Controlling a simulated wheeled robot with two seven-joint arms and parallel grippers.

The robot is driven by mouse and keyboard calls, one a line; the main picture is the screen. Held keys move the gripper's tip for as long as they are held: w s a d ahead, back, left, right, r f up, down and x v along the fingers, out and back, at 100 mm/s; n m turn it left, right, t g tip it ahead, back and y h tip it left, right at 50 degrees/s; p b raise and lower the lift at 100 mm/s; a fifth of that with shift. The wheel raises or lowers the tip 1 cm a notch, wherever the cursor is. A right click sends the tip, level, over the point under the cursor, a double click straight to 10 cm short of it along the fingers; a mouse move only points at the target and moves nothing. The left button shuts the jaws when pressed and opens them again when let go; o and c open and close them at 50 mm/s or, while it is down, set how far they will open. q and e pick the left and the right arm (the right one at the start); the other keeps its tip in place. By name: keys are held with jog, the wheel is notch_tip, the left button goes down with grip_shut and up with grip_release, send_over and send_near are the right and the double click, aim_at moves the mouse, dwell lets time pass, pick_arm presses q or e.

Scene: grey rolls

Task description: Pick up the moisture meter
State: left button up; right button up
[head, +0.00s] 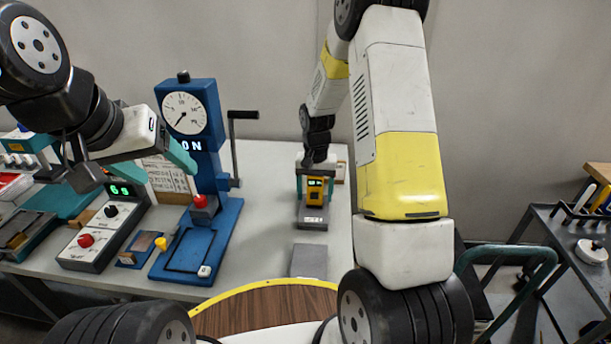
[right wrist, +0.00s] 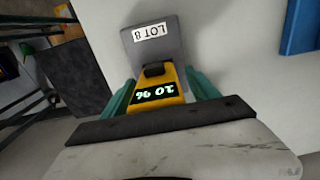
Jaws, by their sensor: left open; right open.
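The moisture meter (head: 315,192) is a small yellow device with a black lit display. It sits at a grey block (head: 312,217) on the table. In the right wrist view the meter (right wrist: 156,88) shows its display upside down, with a dark part at its far end. My right gripper (head: 315,183) is at the meter from behind. Its teal fingers (right wrist: 160,92) are open, one on each side of the meter; whether they touch it I cannot tell. My left gripper (head: 160,170) is open and empty at the left, near the blue gauge stand.
A blue gauge stand (head: 196,165) with a crank handle stands left of the meter. A control box (head: 104,228) with red and black knobs is further left. A dark cart (head: 560,240) is at the right.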

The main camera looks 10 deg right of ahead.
grip_shut()
jog(key=shift+r, duration=0.15)
